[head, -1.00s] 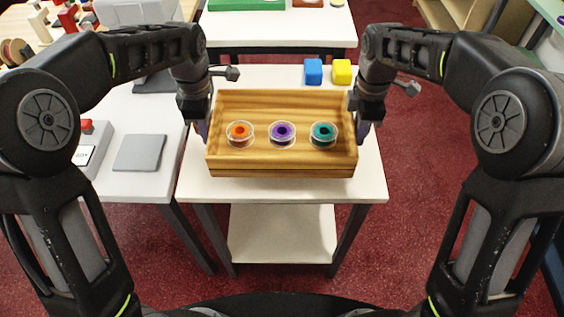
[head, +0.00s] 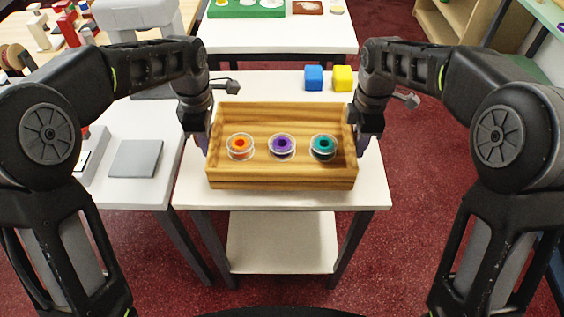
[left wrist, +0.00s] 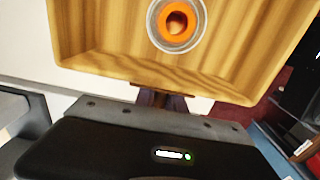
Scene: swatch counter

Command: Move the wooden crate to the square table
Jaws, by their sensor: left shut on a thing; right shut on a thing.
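The wooden crate (head: 282,182) is level over a white table (head: 190,195) with a lower shelf, close to its front edge. I cannot tell whether its base touches the top. It holds three clear round dishes with an orange (head: 240,146), a purple (head: 282,146) and a teal (head: 323,147) centre. My left gripper (head: 204,143) is shut on the crate's left end, and my right gripper (head: 361,142) on its right end. The left wrist view shows the left fingers (left wrist: 160,99) at the crate wall; their tips are hidden. I cannot tell which table is the square one.
A blue cube (head: 314,78) and a yellow cube (head: 342,78) stand behind the crate. A white counter with a grey square plate (head: 136,158) is at the left. Another white table (head: 275,34) with a green tray (head: 246,8) is behind. Red floor (head: 425,220) is open at the right.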

